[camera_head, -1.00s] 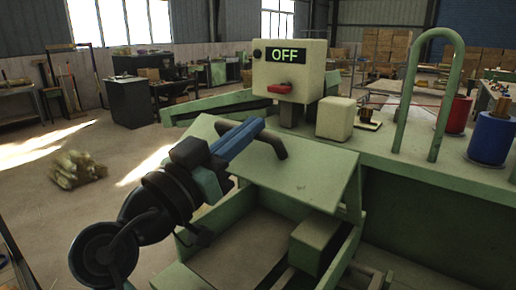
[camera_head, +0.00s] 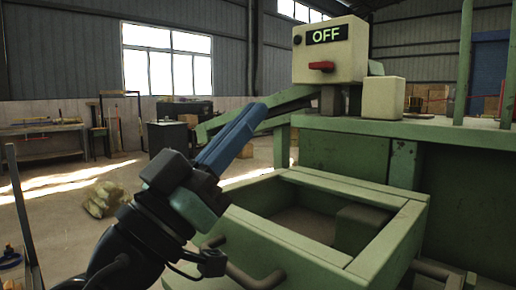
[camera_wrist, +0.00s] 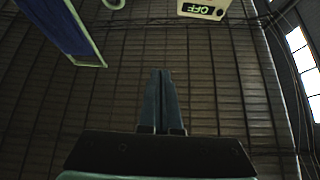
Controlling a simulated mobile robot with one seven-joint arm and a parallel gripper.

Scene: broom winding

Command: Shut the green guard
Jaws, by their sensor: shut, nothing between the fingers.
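The green guard is hard to place now. In the head view, a green open-topped box (camera_head: 262,236) stands below the bench, with a block (camera_head: 362,228) inside and no panel lying over its opening. A dark curved handle (camera_head: 246,276) shows low at its front; I cannot tell whether it belongs to the guard. My gripper (camera_head: 256,110) is shut and empty, with blue fingers pointing up and right, apart from the box and to the left of the control box. In the wrist view my shut fingers (camera_wrist: 161,75) point at the wall, touching nothing.
A cream control box (camera_head: 328,52) reading OFF, with a red switch (camera_head: 322,66), stands on the green bench (camera_head: 440,130). A cream block (camera_head: 383,98) sits beside it. A bundle (camera_head: 103,198) lies on the floor at left. The air around my fingers is clear.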

